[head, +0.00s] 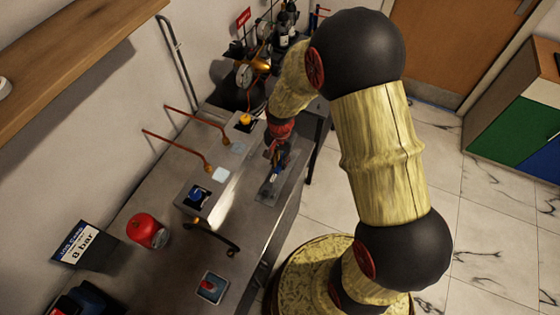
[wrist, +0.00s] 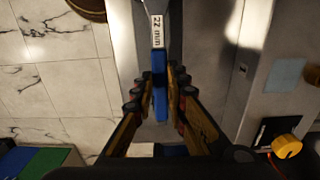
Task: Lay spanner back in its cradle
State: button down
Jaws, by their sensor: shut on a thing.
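The spanner (wrist: 159,62) has a blue handle and a white label reading 22 mm. My gripper (wrist: 160,88) has its fingers on both sides of the blue handle and is shut on it. In the head view my gripper (head: 277,153) points down over the right edge of the bench, with a bit of the blue handle (head: 276,176) showing below it. A shallow grey tray (head: 289,187), which looks like the cradle, lies under the spanner. I cannot tell whether the spanner touches it. The spanner's far end is out of the wrist view.
On the bench (head: 168,185) stand a yellow knob (head: 245,119), a blue knob (head: 196,193), a black curved handle (head: 217,238), a red round object (head: 147,231) and a red switch (head: 211,287). Copper pipes and gauges (head: 244,75) stand along the wall. A wooden shelf (head: 70,50) overhangs at left.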

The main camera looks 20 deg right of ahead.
jog(key=shift+f+b, duration=0.45)
jog(key=shift+f, duration=0.3)
dwell(0.3)
jog(key=c, duration=1.7)
grip_release()
notch_tip(320, 180, up, 12)
